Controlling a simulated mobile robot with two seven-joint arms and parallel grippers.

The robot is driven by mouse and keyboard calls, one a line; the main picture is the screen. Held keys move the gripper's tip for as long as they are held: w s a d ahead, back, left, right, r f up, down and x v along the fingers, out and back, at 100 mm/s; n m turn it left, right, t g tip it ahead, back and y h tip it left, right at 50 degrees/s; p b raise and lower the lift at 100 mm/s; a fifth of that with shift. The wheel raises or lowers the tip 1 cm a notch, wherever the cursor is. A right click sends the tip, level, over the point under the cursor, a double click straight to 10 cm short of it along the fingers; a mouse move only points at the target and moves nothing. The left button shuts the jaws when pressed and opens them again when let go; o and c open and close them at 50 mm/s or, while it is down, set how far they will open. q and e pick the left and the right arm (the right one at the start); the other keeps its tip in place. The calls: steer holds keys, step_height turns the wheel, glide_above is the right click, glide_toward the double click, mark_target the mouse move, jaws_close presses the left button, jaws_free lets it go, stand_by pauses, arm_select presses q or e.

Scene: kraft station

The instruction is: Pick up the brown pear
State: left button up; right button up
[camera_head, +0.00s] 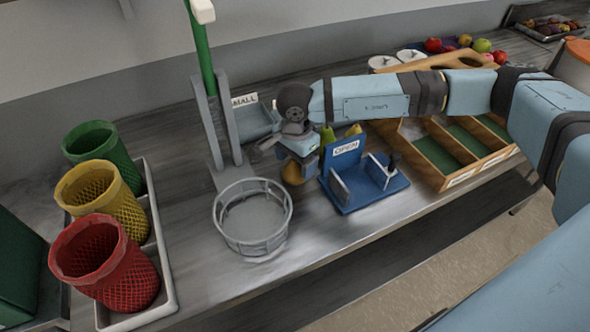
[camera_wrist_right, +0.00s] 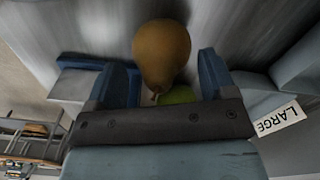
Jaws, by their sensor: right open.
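The brown pear (camera_wrist_right: 162,52) shows in the right wrist view between the two fingers of my right gripper (camera_wrist_right: 170,75), its stem end toward the gripper. In the head view the brown pear (camera_head: 293,173) is partly hidden below my right gripper (camera_head: 297,158), which points down at it. The right gripper is open, with a finger on each side of the pear; I cannot tell whether they touch it. My left gripper is not in view.
A blue stand with an OPEN sign (camera_head: 365,190) is just right of the pear. A grey round basket (camera_head: 252,247) is in front left. A green post (camera_head: 200,45) rises behind. A wooden divided tray (camera_head: 432,175) lies to the right. Green, yellow and red baskets (camera_head: 104,262) stand left.

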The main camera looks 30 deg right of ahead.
steer(key=shift+c, duration=0.2)
steer(key=c, duration=1)
steer(key=shift+r, duration=0.15)
